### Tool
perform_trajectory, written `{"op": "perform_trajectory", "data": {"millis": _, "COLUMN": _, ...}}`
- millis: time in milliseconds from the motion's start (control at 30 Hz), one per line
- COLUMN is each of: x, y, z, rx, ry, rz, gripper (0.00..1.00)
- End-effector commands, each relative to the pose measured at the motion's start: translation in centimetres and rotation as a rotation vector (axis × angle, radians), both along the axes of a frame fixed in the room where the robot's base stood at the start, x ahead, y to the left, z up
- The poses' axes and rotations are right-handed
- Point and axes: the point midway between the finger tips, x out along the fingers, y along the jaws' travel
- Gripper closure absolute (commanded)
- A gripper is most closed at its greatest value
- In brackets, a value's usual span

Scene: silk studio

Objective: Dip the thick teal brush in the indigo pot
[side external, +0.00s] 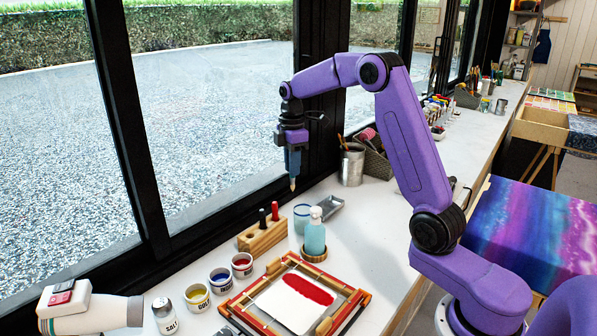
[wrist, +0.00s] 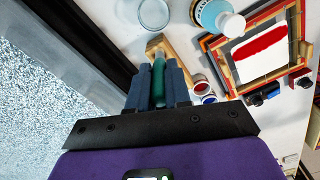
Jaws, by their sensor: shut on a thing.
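My gripper (side external: 293,160) is shut on the thick teal brush (wrist: 158,85), which hangs down with its pale bristle tip (side external: 292,184) lowest. The gripper hides most of the brush in the side view. The brush is in the air, above and behind the wooden brush stand. The indigo pot (side external: 221,280), a white pot with blue paint, stands on the table between a yellow-filled pot (side external: 197,297) and a red-filled pot (side external: 242,265). The brush is well above the indigo pot and to its right in the side view, apart from it.
The wooden stand (side external: 257,239) holds a black-handled and a red-handled brush. A salt shaker (side external: 164,316) is at front left. The window frame runs along the left.

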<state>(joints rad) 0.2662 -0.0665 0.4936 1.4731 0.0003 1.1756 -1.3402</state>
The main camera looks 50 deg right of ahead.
Motion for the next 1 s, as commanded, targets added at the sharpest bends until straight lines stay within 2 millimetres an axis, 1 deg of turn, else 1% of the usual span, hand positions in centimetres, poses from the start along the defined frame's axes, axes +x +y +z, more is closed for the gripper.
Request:
{"op": "perform_trajectory", "data": {"millis": 33, "x": 0.3, "y": 1.3, "z": 0.0, "rx": 0.0, "ry": 0.0, "rz": 0.032, "gripper": 1.0}}
{"op": "perform_trajectory", "data": {"millis": 67, "x": 0.5, "y": 2.0, "z": 0.0, "rx": 0.0, "ry": 0.0, "rz": 0.05, "gripper": 1.0}}
{"op": "perform_trajectory", "data": {"millis": 100, "x": 0.7, "y": 3.3, "z": 0.0, "rx": 0.0, "ry": 0.0, "rz": 0.082, "gripper": 1.0}}
{"op": "perform_trajectory", "data": {"millis": 167, "x": 1.0, "y": 5.1, "z": 0.0, "rx": 0.0, "ry": 0.0, "rz": 0.127, "gripper": 1.0}}
{"op": "perform_trajectory", "data": {"millis": 200, "x": 1.2, "y": 6.6, "z": 0.0, "rx": 0.0, "ry": 0.0, "rz": 0.164, "gripper": 1.0}}
{"op": "perform_trajectory", "data": {"millis": 267, "x": 1.4, "y": 8.9, "z": 0.0, "rx": 0.0, "ry": -0.001, "rz": 0.221, "gripper": 1.0}}
{"op": "perform_trajectory", "data": {"millis": 333, "x": 1.6, "y": 11.9, "z": 0.0, "rx": 0.0, "ry": -0.001, "rz": 0.294, "gripper": 1.0}}
{"op": "perform_trajectory", "data": {"millis": 400, "x": 1.6, "y": 14.8, "z": 0.0, "rx": -0.001, "ry": -0.002, "rz": 0.366, "gripper": 1.0}}
{"op": "perform_trajectory", "data": {"millis": 467, "x": 1.4, "y": 17.2, "z": 0.0, "rx": 0.0, "ry": -0.001, "rz": 0.425, "gripper": 1.0}}
{"op": "perform_trajectory", "data": {"millis": 500, "x": 1.3, "y": 18.7, "z": 0.0, "rx": 0.0, "ry": -0.001, "rz": 0.463, "gripper": 1.0}}
{"op": "perform_trajectory", "data": {"millis": 600, "x": 0.9, "y": 21.7, "z": 0.0, "rx": 0.0, "ry": -0.001, "rz": 0.538, "gripper": 1.0}}
{"op": "perform_trajectory", "data": {"millis": 700, "x": 0.4, "y": 24.2, "z": 0.0, "rx": 0.0, "ry": -0.001, "rz": 0.601, "gripper": 1.0}}
{"op": "perform_trajectory", "data": {"millis": 900, "x": -0.6, "y": 28.3, "z": 0.0, "rx": 0.0, "ry": -0.001, "rz": 0.701, "gripper": 1.0}}
{"op": "perform_trajectory", "data": {"millis": 1000, "x": -0.6, "y": 27.9, "z": -2.1, "rx": 0.0, "ry": 0.005, "rz": 0.695, "gripper": 1.0}}
